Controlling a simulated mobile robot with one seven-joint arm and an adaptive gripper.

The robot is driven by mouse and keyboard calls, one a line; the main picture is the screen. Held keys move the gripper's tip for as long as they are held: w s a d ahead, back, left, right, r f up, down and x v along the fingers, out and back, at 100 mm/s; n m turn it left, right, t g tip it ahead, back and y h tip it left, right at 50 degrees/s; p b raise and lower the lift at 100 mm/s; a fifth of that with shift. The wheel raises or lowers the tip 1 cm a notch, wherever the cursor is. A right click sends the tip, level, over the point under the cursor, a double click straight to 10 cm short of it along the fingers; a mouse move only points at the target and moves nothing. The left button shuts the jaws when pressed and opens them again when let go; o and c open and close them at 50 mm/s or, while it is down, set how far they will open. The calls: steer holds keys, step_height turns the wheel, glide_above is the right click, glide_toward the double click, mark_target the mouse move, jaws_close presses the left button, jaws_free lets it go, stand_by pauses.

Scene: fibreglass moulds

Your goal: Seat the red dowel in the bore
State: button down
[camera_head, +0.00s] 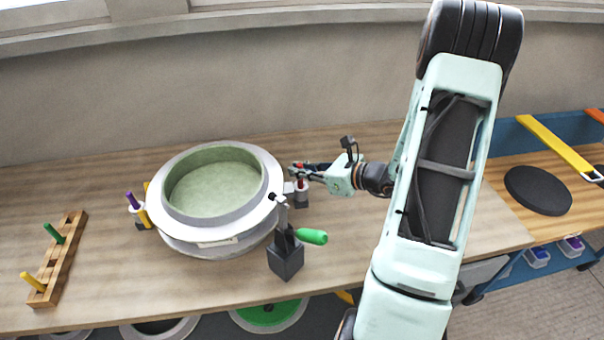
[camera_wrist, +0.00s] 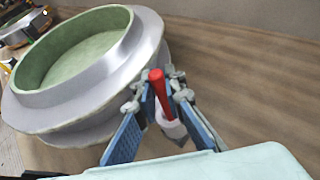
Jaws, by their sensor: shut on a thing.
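The red dowel (camera_wrist: 157,84) stands between the fingers of my gripper (camera_wrist: 162,92), which is shut on it. It also shows in the head view as a small red spot (camera_head: 300,184) at the right side of the round mould (camera_head: 262,208). Below the dowel is a light grey cylindrical holder (camera_wrist: 173,127) beside the mould flange. My gripper (camera_head: 298,173) reaches in from the right. The fingers hide much of the dowel, and I cannot tell whether its lower end is inside the bore.
A toggle clamp with a green handle (camera_head: 312,236) stands on a dark block (camera_head: 286,262) in front of the mould. A wooden rack (camera_head: 62,262) with green and yellow dowels is at left. A purple dowel (camera_head: 132,200) stands left of the mould. Bench is clear behind.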

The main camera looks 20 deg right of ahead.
steer(key=shift+f, duration=0.2)
steer(key=c, duration=2)
jaws_free()
steer(key=v, duration=1.2)
